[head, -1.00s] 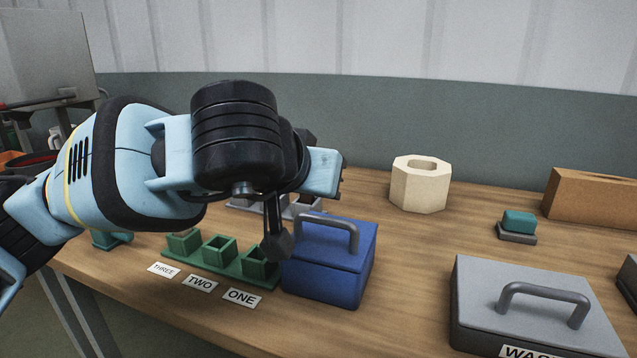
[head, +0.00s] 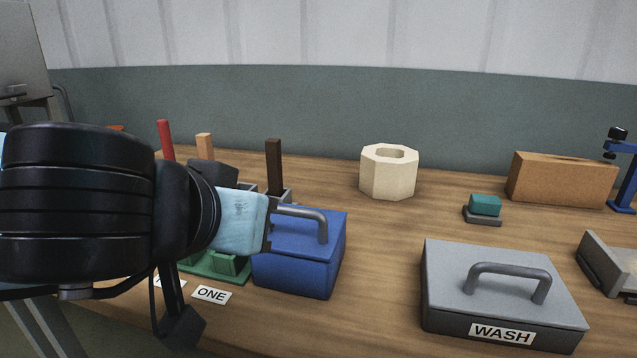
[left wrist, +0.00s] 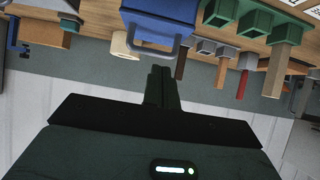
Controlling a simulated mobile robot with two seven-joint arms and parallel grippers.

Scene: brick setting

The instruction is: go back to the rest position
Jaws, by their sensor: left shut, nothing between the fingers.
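My left arm comes in large from the left in the head view. Its dark wrist and light-blue end part hang over the left side of the bench, close in front of the blue box (head: 295,268) and the green holder (head: 215,268). My left gripper (left wrist: 162,85) shows in the left wrist view with its fingers together and nothing between them. It is clear of the bench things, which appear upside down there, with the blue box (left wrist: 150,22) beyond the fingertips. The fingers cannot be made out in the head view. My right gripper is not in view.
On the wooden bench stand red, tan and dark-brown upright sticks (head: 274,165), a cream octagonal block (head: 388,177), a teal block (head: 485,206), a cardboard box (head: 562,180), a grey WASH box (head: 490,300) and a blue stand (head: 625,175). The bench middle has free room.

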